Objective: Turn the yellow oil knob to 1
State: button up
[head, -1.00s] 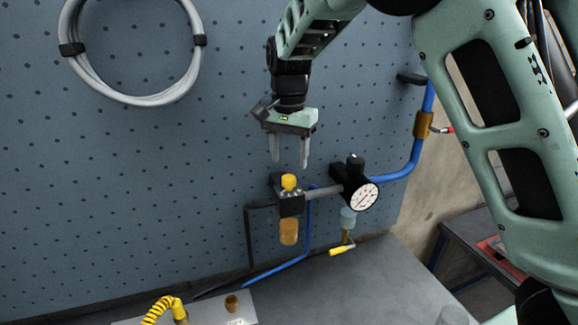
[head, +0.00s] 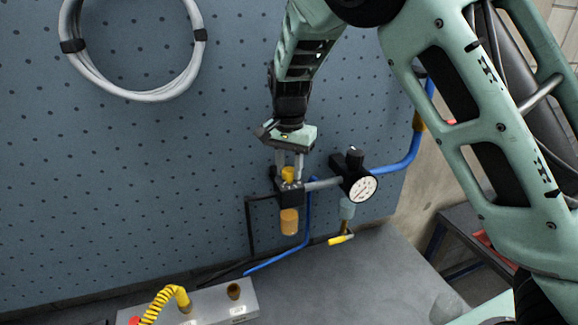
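The yellow oil knob (head: 288,174) sits on top of a black lubricator block (head: 290,195) with an amber bowl (head: 289,222) below it. The unit is mounted in front of the blue pegboard. My gripper (head: 289,172) points down over the knob. Its two fingers are apart, one on the left and one on the right of the knob. I cannot tell whether either finger touches the knob. Any scale marks around the knob are too small to read.
A round pressure gauge (head: 362,189) and a black regulator knob (head: 354,158) stand just right of the lubricator. A blue pipe (head: 400,162) runs up to the right. A yellow-handled valve (head: 341,240) hangs below. A yellow coiled hose (head: 160,301) rises from the bench plate.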

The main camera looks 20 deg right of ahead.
aim_at(289, 170)
jog(key=shift+n, duration=0.3)
jog(key=n+b, duration=0.2)
jog(key=n, duration=0.1)
jog(key=shift+n+b, duration=0.95)
jog(key=shift+n, duration=1.05)
jog(key=shift+r, duration=0.1)
jog(key=o, duration=1)
notch_tip(289, 170, up, 17)
jog(key=b, duration=0.5)
jog(key=shift+r, duration=0.2)
